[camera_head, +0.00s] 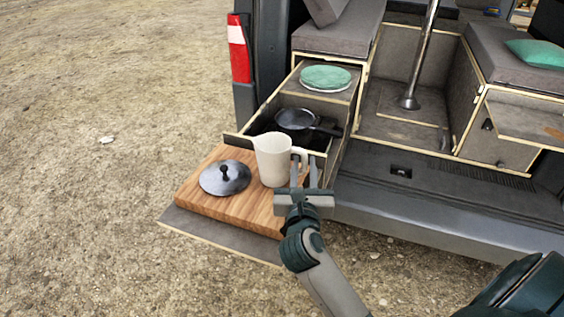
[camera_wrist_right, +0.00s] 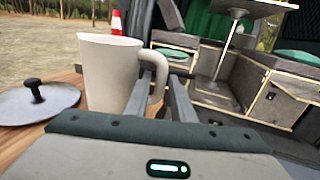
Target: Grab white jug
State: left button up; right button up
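The white jug (camera_head: 272,163) stands upright on the wooden cutting board (camera_head: 240,208), with its handle toward the right. My right gripper (camera_head: 305,165) is at the handle side of the jug, its two fingers apart. In the right wrist view the jug (camera_wrist_right: 108,75) is at the left, and its handle shows between the spread fingers of my right gripper (camera_wrist_right: 162,82). I cannot tell whether either finger touches the handle. My left gripper is out of view.
A dark pot lid (camera_head: 224,178) lies on the board left of the jug. Behind, an open drawer holds a dark pan (camera_head: 296,119) and a green-topped plate (camera_head: 325,77). The van's bumper (camera_head: 440,225) is at the right. Bare ground lies at the left.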

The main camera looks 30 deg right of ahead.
jog(key=shift+w+d+r+p, duration=0.1)
jog(key=shift+w+d+p, duration=0.05)
jog(key=shift+w+p, duration=0.15)
jog(key=p+x, duration=0.2)
jog(key=x, duration=0.2)
jog(key=shift+r, duration=0.15)
jog(key=shift+w+d, duration=0.2)
jog(key=shift+w, duration=0.05)
grip_shut()
